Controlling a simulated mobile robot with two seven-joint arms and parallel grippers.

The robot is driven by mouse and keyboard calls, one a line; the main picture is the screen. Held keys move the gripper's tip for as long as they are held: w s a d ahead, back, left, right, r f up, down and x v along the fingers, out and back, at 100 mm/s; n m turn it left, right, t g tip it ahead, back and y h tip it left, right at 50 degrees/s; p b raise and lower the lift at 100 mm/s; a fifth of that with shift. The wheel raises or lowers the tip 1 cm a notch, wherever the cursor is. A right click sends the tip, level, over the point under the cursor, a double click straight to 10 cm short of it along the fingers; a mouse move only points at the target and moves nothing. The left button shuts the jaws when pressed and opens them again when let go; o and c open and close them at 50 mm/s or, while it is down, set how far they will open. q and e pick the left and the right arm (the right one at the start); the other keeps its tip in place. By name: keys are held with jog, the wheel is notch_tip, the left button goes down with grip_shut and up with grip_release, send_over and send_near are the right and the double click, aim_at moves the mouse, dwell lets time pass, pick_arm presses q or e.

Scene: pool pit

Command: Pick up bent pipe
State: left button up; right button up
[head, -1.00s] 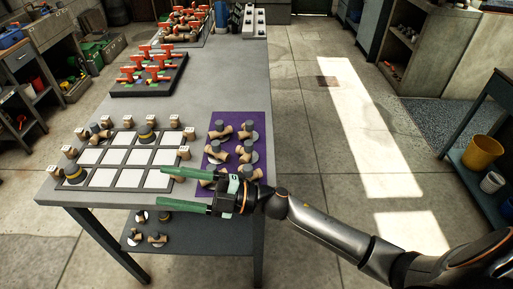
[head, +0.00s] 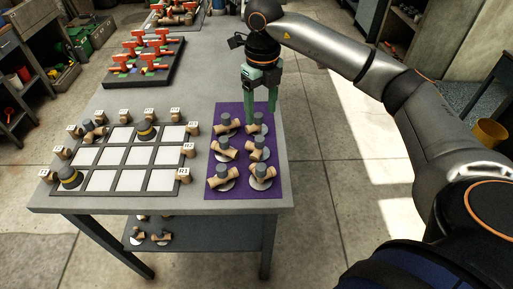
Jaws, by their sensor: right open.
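Several bent pipes, tan with dark grey ends, stand on round pale bases on the purple mat (head: 240,193) at the table's right side. They form two columns; the far right bent pipe (head: 258,122) is nearest my right gripper (head: 261,107). That gripper points down with its green fingers apart and empty, at the mat's far right edge. Its tips are just above or behind this pipe; the exact gap cannot be told. Another bent pipe (head: 225,124) is to its left. My left gripper is not in view.
Left of the mat is a board (head: 133,178) with white cells, labelled blocks around it and a few pieces on it. A dark tray (head: 145,75) of red-orange tools stands farther back. More fittings (head: 160,238) lie on the lower shelf. Bare tabletop lies between tray and mat.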

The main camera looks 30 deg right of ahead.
send_over(260, 138)
jog(key=f, duration=0.5)
jog(key=shift+s+a+f, duration=0.15)
jog(key=shift+s, duration=0.1)
jog(key=shift+w+f+p, duration=0.2)
jog(key=shift+f+p, duration=0.4)
jog(key=shift+f, duration=2.15)
jog(key=shift+c, duration=0.2)
grip_shut()
jog(key=shift+r, duration=0.1)
